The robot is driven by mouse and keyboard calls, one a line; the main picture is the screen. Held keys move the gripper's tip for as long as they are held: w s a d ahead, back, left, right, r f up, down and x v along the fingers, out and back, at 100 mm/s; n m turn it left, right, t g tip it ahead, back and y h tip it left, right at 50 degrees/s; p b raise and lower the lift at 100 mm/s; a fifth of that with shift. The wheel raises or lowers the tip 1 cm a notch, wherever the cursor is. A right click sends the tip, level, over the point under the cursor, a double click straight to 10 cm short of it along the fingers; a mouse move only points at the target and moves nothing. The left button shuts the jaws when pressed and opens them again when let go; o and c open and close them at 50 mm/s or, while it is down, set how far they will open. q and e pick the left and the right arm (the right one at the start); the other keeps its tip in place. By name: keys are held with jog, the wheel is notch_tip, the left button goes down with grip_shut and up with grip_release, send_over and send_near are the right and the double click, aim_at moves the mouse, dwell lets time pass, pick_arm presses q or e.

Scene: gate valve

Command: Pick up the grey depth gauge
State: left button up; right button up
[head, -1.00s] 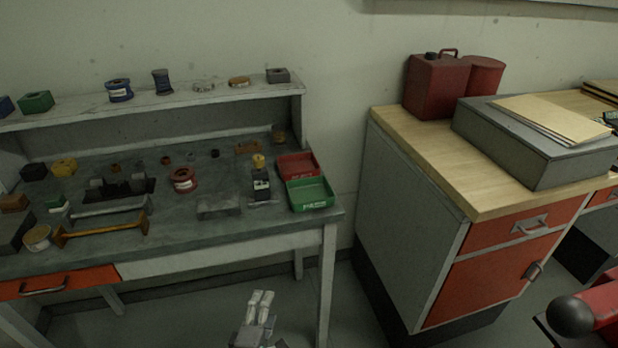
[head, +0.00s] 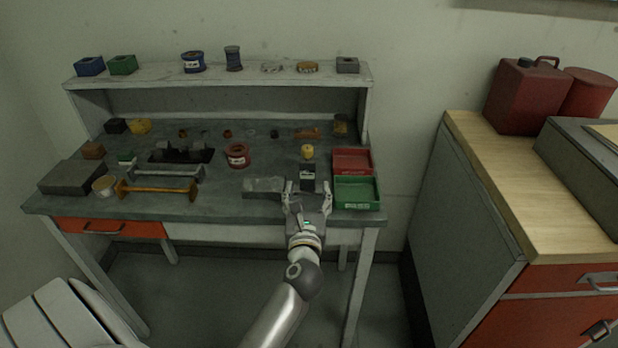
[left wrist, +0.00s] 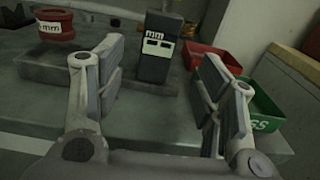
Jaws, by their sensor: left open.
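The depth gauge (head: 308,172) appears to be the dark grey upright body with a pale label at the front right of the workbench. In the left wrist view the gauge (left wrist: 157,48) stands upright with "mm" on its face. My left gripper (head: 308,188) is open at the bench's front edge. Its two fingers (left wrist: 160,88) are spread either side of the gauge's line, with the gauge ahead of them and nothing held. The gauge's lower part is partly hidden by the gripper in the head view. My right gripper is not in view.
A green tray (head: 357,194) and a red tray (head: 352,160) sit close right of the gauge. A flat grey block (head: 262,186) lies just left, with a red spool (head: 237,154) beyond. A yellow piece (head: 307,151) stands behind. A shelf (head: 220,79) runs along the back.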

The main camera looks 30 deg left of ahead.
aim_at(307, 175)
pick_arm(q)
jog(key=x, duration=0.2)
jog(key=shift+w+a, duration=0.1)
jog(key=shift+w, duration=0.25)
jog(key=p+x, duration=0.1)
jog(key=x, duration=0.3)
jog(key=shift+w+a+r, duration=0.15)
jog(key=shift+w+a, duration=0.05)
jog(key=shift+a, duration=0.15)
jog(key=shift+w+a, duration=0.3)
jog(key=shift+w, duration=0.1)
jog(key=shift+s+d, duration=0.1)
jog(key=shift+c, duration=0.9)
jog(key=c, duration=1)
jog(key=shift+c, duration=0.4)
